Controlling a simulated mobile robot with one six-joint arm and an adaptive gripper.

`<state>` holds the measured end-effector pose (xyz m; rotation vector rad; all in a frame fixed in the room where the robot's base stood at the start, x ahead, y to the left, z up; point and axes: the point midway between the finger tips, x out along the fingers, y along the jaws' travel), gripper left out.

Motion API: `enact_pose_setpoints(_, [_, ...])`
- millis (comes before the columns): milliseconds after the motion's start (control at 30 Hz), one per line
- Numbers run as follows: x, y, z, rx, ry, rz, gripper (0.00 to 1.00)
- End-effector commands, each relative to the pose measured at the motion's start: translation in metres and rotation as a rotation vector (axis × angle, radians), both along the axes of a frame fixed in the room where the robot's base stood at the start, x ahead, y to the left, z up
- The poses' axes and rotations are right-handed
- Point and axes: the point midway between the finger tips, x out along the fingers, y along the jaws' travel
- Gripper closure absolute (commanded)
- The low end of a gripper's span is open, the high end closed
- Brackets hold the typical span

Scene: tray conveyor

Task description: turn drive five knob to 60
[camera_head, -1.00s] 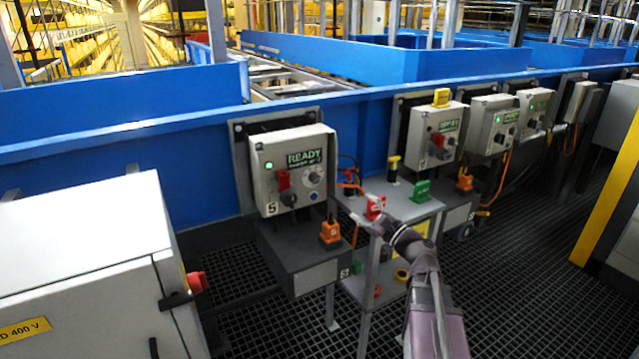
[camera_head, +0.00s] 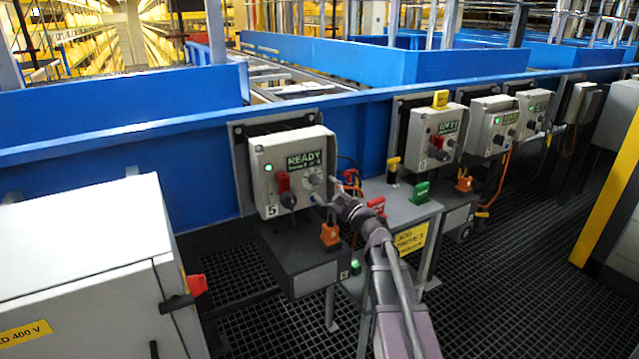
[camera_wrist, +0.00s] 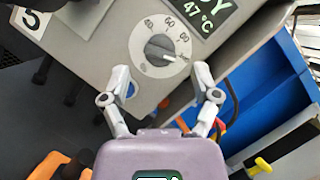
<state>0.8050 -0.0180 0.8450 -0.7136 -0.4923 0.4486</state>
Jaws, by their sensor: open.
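The drive five box (camera_head: 262,190) is a grey cabinet marked 5, with a green light and a READY display (camera_head: 304,161). Its round knob (camera_head: 314,178) sits on a white dial below the display. In the wrist view the dark grey knob (camera_wrist: 159,48) is near the top centre, with scale numbers including 40, 60 and 80 around it. A pale pointer mark on the knob faces lower right, away from 60. My gripper (camera_wrist: 162,76) is open and empty, its fingertips either side below the dial, apart from the knob. In the head view it is just right of the box.
An orange padlock-like block (camera_head: 330,234) stands on the ledge below. A small table (camera_head: 405,212) with red, green and yellow blocks is at right, with cables behind my gripper.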

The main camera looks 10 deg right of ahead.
Motion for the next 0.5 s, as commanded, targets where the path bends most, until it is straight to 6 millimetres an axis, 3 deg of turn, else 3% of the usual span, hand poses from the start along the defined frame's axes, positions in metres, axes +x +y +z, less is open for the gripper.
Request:
enact_pose_setpoints(200, [0.018, 0.012, 0.007, 0.001, 0.0, 0.001, 0.21])
enact_pose_setpoints(500, [0.022, 0.015, 0.008, 0.001, 0.001, 0.0, 0.21])
